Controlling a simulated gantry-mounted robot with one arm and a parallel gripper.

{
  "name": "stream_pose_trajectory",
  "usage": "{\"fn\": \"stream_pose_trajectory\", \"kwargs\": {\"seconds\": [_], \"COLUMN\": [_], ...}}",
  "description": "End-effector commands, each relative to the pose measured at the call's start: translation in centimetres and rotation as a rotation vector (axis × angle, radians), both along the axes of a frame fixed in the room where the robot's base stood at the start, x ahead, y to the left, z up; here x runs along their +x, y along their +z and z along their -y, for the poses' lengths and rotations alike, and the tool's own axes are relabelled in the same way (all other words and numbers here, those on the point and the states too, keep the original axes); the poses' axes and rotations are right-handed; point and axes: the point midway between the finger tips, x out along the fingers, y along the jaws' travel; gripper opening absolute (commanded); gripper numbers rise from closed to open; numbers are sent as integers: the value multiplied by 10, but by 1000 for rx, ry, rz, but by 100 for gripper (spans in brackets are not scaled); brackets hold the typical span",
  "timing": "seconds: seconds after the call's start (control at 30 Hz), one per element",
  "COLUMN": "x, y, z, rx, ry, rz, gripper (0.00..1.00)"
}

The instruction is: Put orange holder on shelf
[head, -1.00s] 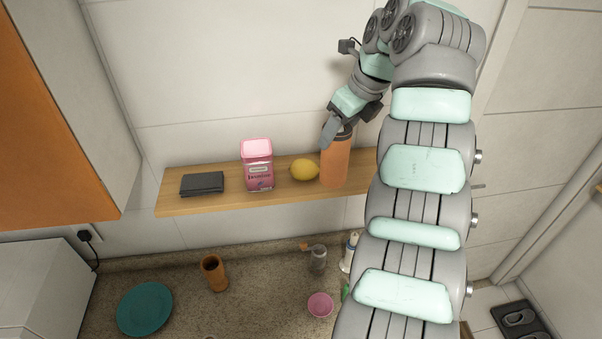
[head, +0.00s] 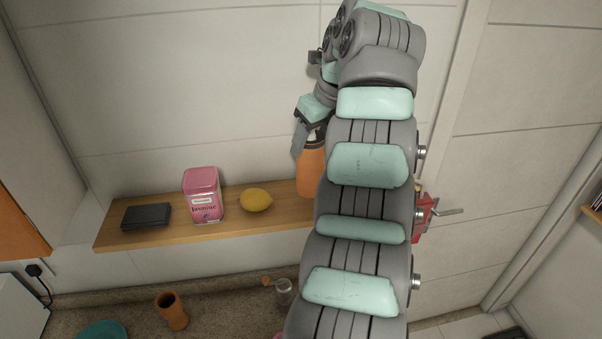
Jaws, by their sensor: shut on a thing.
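The orange holder (head: 311,170) is an upright, bottle-like orange cylinder with a dark top. It is at the right part of the wooden shelf (head: 120,239), right of the lemon. My gripper (head: 310,140) comes down from above and is shut on its top. My arm hides its right side, and whether its base touches the shelf I cannot tell.
The shelf also bears a dark wallet (head: 146,216), a pink tin (head: 203,196) and a lemon (head: 256,200). An orange-brown cup (head: 171,311), a glass jar (head: 284,291) and a teal plate (head: 102,332) are on the counter below. A red object (head: 424,212) shows right of my arm.

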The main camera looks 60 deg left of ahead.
Motion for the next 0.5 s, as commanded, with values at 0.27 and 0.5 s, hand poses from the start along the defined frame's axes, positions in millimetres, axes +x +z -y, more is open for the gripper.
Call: {"fn": "stream_pose_trajectory", "kwargs": {"seconds": [0.27,0.5], "x": [1,0], "y": [-27,-46], "z": [0,0], "rx": [0,0], "ry": [1,0], "rz": [-1,-1], "gripper": [0,0]}}
